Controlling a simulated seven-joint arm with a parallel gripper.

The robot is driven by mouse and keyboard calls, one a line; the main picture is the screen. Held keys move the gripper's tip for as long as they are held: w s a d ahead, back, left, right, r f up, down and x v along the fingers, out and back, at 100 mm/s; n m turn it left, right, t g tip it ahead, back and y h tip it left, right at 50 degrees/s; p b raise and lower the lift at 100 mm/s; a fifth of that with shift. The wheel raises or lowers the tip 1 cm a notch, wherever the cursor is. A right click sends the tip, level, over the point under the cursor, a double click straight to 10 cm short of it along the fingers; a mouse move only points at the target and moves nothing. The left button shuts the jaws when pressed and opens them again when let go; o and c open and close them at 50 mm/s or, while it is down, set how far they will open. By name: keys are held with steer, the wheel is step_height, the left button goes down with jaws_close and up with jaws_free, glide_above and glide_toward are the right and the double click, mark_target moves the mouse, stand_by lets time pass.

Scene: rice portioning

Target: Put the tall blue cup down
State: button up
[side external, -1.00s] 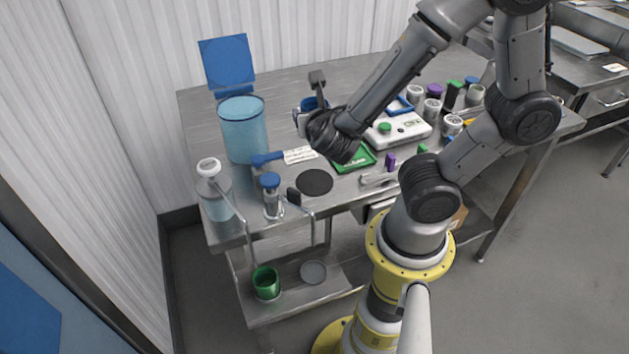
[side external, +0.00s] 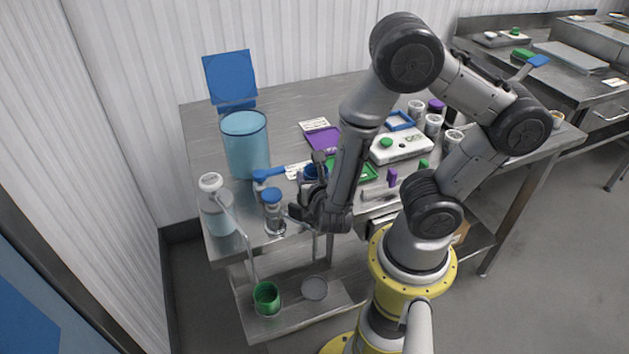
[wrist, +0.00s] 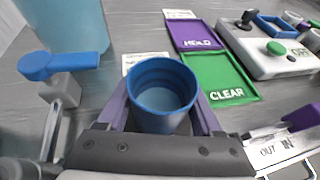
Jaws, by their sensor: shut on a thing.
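The tall blue cup (wrist: 162,92) stands upright between the two purple-sided fingers of my gripper (wrist: 162,118) in the wrist view. Its open top faces the camera and its inside looks empty. In the side view my gripper (side external: 314,188) is low over the front edge of the table, shut on the cup. Only the cup's blue upper part (side external: 313,171) shows there, behind the fingers. I cannot tell whether the cup's base touches a surface. The round black disc seen earlier on the table is hidden by my gripper.
A large blue bin (side external: 246,147), a blue-topped dispenser (side external: 273,205) and a white-capped bottle (side external: 217,212) stand left of my gripper. A white button box (side external: 402,146) is further right.

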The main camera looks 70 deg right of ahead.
steer(key=shift+f, duration=0.75)
steer(key=shift+f, duration=0.1)
steer(key=o, duration=1.5)
